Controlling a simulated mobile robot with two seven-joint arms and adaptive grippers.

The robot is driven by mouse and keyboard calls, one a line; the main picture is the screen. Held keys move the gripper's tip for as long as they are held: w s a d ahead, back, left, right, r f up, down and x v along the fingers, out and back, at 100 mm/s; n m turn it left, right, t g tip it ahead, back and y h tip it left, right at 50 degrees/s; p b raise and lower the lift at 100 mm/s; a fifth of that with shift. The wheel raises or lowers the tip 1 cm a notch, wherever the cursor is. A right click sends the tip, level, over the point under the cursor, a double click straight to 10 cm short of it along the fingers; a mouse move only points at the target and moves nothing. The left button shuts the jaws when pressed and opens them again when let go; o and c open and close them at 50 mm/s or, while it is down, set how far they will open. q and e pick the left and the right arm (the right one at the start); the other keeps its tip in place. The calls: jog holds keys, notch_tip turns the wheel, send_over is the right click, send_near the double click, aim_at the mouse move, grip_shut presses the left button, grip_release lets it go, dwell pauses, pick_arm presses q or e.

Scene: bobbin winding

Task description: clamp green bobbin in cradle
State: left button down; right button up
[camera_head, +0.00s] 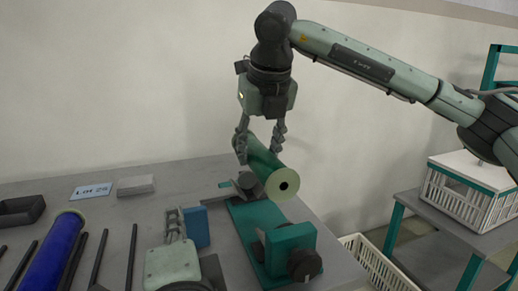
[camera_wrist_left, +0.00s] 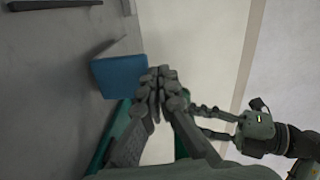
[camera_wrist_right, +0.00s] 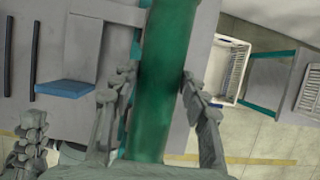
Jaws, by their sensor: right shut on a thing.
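The green bobbin (camera_head: 262,158) is a thick tube with a pale end and a dark centre hole, facing the head camera. My right gripper (camera_head: 259,150) is shut on the green bobbin and holds it from above, over the cradle; it also fills the middle of the right wrist view (camera_wrist_right: 168,75). The teal cradle (camera_head: 257,222) has a front block with a dark knob (camera_head: 305,264) and a dark part at the back. Whether bobbin and cradle touch is unclear. My left gripper (camera_head: 174,222) is shut and empty, left of the cradle; its fingers meet in the left wrist view (camera_wrist_left: 158,85).
A blue-faced block (camera_head: 195,228) stands right beside my left gripper. A blue bobbin (camera_head: 54,252) and dark rods (camera_head: 132,255) lie at left. A black tray (camera_head: 22,210), label card (camera_head: 91,191) and grey block (camera_head: 136,185) sit behind. A crate (camera_head: 466,190) stands on a side shelf.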

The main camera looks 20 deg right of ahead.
aim_at(188, 222)
pick_arm(q)
jog(key=shift+m+g, duration=0.5)
jog(key=shift+g, duration=0.2)
jog(key=s+f, duration=0.1)
jog(key=s, duration=0.1)
jog(key=s+d+f, duration=0.1)
jog(key=s+f, duration=0.1)
jog(key=s+d+f, duration=0.1)
jog(key=shift+s+f, duration=0.15)
jog(key=shift+s, duration=0.25)
jog(key=shift+w+a, duration=0.1)
jog(key=shift+w, duration=3.2)
jog(key=shift+w, duration=0.1)
jog(key=shift+w+a, duration=0.1)
jog(key=shift+w, duration=2.7)
pick_arm(e)
jog(key=shift+f, duration=2.95)
jog(key=shift+f, duration=0.1)
jog(key=shift+f, duration=1.3)
